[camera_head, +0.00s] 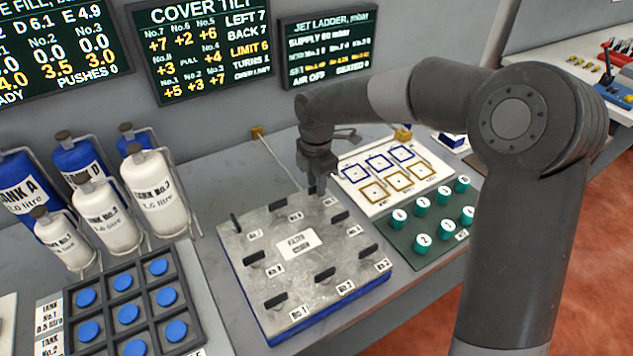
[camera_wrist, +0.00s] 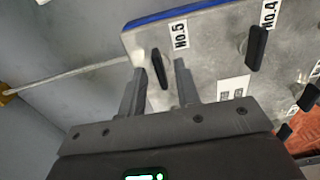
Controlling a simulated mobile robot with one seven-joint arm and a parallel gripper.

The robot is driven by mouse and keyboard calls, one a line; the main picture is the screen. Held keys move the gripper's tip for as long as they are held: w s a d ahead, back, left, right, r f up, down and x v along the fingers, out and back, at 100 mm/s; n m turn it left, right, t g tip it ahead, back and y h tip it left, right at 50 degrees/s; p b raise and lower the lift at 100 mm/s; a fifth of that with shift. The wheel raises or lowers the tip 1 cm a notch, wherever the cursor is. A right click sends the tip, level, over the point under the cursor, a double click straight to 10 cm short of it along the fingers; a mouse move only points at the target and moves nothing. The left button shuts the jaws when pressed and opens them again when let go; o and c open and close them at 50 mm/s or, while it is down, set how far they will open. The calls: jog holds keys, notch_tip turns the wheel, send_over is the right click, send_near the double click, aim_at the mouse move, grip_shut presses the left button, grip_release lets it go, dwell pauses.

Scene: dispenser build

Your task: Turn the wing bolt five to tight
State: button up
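The wing bolt No.5 (camera_wrist: 159,69) is a thin black upright wing on the grey metal cover (camera_wrist: 210,60), beside its NO.5 label, near a corner of the plate. My gripper (camera_wrist: 161,88) is open in the wrist view, its two fingers apart with the wing between them in the picture. Gaps show on both sides, and I see no contact. In the head view my gripper (camera_head: 316,188) is over the far right corner of the cover (camera_head: 290,265) and hides most of that bolt.
Other black wing bolts stand on the cover, among them No.4 (camera_wrist: 257,48). Right of it are a board with outlined squares (camera_head: 385,178) and a green tray (camera_head: 425,235) of numbered caps. A COVER TILT screen (camera_head: 200,50) hangs behind.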

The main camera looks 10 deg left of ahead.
jog(key=shift+f, duration=0.2)
jog(key=shift+c, duration=0.2)
grip_shut()
